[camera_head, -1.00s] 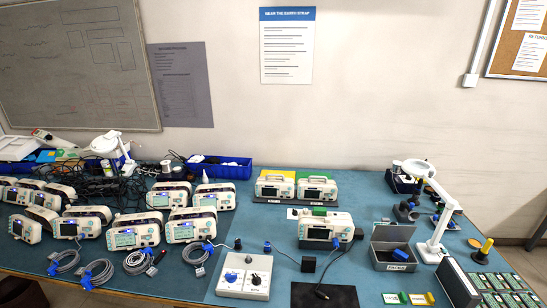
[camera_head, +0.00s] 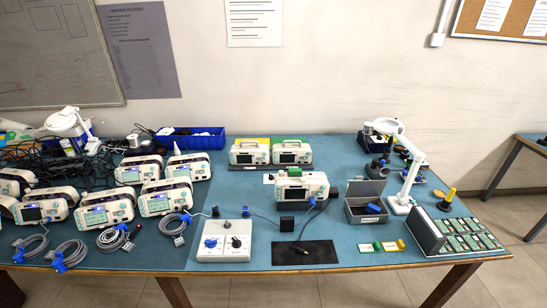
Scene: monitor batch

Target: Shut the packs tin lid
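The packs tin (camera_head: 367,218) is a small grey metal box on the right half of the blue bench. Its lid (camera_head: 366,187) stands raised at the back, so the tin is open. A blue item (camera_head: 374,208) shows inside, and a white label is on the tin's front; its print is too small to read here. Neither of my grippers is in view.
A white magnifier lamp (camera_head: 403,170) stands just right of the tin. A monitor (camera_head: 301,187) and a black adapter (camera_head: 287,223) are to its left. A dark upright panel (camera_head: 426,232) and green boards (camera_head: 470,238) are at right.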

